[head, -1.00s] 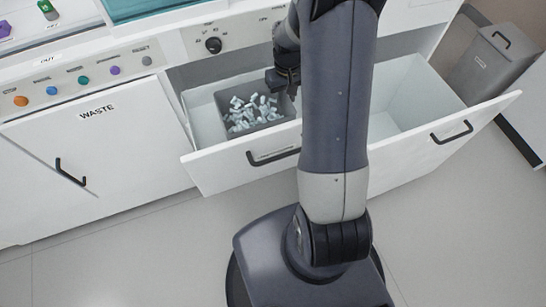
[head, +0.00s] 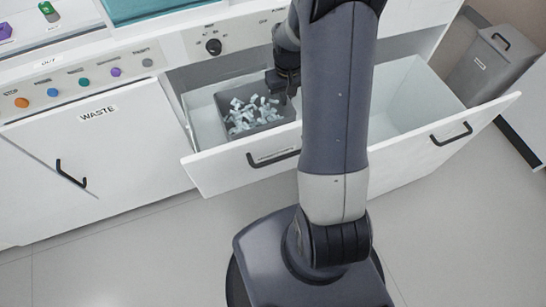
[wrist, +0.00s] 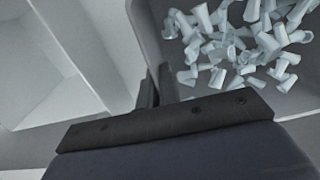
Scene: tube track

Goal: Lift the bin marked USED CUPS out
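A grey open bin (head: 232,97) full of pale cups (head: 250,112) stands in the pulled-out middle drawer (head: 225,173). No USED CUPS marking is readable on it. My gripper (head: 284,91) is over the bin's back right edge, pointing down, its two fingers apart. In the wrist view, the fingers (wrist: 157,88) are close to the bin's side wall (wrist: 146,30), seemingly one on each side of it. The cups (wrist: 250,40) lie to their right. I cannot tell whether the fingers touch the wall.
A second open drawer (head: 420,150), with an empty-looking inside, is to the right, partly behind my arm. A shut WASTE door (head: 110,150) is on the left. Knobs and coloured buttons line the panel above. A grey lidded bin (head: 490,65) stands far right. The floor in front is clear.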

